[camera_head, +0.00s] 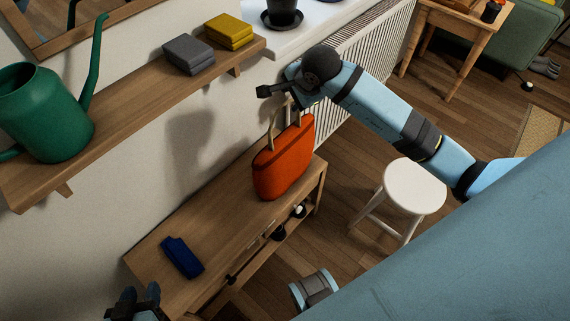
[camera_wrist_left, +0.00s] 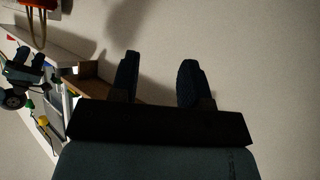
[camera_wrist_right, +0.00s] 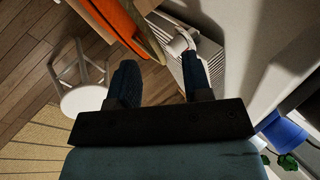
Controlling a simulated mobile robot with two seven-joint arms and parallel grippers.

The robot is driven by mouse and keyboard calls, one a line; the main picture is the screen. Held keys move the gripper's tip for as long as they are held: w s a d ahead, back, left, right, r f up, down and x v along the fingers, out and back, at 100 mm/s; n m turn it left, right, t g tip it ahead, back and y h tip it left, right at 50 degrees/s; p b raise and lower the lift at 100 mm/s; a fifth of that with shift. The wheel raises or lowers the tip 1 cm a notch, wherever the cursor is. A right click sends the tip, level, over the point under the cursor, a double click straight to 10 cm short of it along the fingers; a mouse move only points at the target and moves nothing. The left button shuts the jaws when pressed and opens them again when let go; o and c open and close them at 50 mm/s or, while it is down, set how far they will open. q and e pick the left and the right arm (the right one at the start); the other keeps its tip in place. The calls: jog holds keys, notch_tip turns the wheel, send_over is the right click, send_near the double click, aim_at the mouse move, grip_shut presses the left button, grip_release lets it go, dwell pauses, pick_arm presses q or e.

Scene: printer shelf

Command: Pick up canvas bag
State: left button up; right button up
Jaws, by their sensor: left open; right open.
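The canvas bag (camera_head: 284,163) is orange with tan handles and stands upright on a wooden bench in the head view. My right gripper (camera_head: 268,91) is open just above the bag's raised handles. In the right wrist view the bag's orange side (camera_wrist_right: 115,22) and a tan strip lie beyond the open fingers (camera_wrist_right: 159,80). I cannot tell whether a handle lies between them. My left gripper (camera_head: 136,304) is open and empty at the lower left of the head view, apart from the bag. Its spread fingers (camera_wrist_left: 156,78) face the bare wall in the left wrist view.
The wooden bench (camera_head: 222,232) also bears a dark blue item (camera_head: 182,256). A wall shelf (camera_head: 130,97) above it holds a green watering can (camera_head: 50,112), grey (camera_head: 188,53) and yellow (camera_head: 229,31) blocks. A radiator (camera_head: 365,50) and white stool (camera_head: 414,187) are at the right.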

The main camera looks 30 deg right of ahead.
aim_at(291, 100)
jog(key=shift+x, duration=1.5)
jog(key=shift+d, duration=0.1)
grip_shut()
jog(key=shift+r, duration=0.1)
